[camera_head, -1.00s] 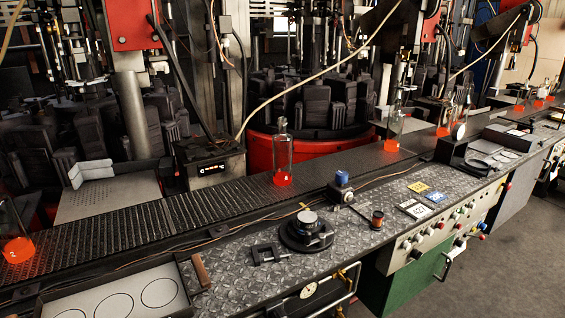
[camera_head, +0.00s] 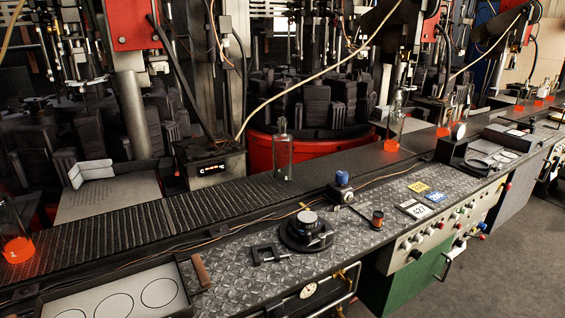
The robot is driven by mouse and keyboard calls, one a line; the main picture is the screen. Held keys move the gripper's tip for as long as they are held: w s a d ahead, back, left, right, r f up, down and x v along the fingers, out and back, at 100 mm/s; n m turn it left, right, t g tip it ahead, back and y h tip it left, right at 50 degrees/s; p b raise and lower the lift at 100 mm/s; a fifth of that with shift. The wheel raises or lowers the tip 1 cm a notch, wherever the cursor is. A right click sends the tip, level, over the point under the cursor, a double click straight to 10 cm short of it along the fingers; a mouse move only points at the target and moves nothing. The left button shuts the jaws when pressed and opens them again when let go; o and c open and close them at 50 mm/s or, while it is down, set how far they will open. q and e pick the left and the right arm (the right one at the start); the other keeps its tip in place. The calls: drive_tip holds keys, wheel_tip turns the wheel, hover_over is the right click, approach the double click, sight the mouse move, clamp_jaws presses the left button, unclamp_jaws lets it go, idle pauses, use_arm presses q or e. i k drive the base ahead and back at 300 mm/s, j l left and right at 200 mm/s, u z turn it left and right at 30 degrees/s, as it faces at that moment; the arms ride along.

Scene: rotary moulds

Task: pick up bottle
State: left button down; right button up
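A clear glass bottle (camera_head: 282,156) stands upright on the dark conveyor belt near the middle of the view, with no orange glow at its base. Another bottle (camera_head: 15,235) with a glowing orange base is at the far left, partly cut off by the picture edge. A further bottle (camera_head: 394,125) with an orange base stands on the belt to the right. More orange-based bottles (camera_head: 445,120) stand farther along the belt. Neither of my grippers is in view.
The conveyor (camera_head: 215,207) runs diagonally across the scene. In front is a metal plate bench (camera_head: 235,280) with a round black device (camera_head: 306,231), a blue-topped knob (camera_head: 341,180) and a panel of knobs (camera_head: 440,240). Moulding machines with a red ring base (camera_head: 310,150) stand behind.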

sight(281, 141)
drive_tip(key=i+l+u, duration=0.5)
drive_tip(key=l+u, duration=0.25)
drive_tip(key=i+l+u, duration=0.15)
drive_tip(key=l+u, duration=0.2)
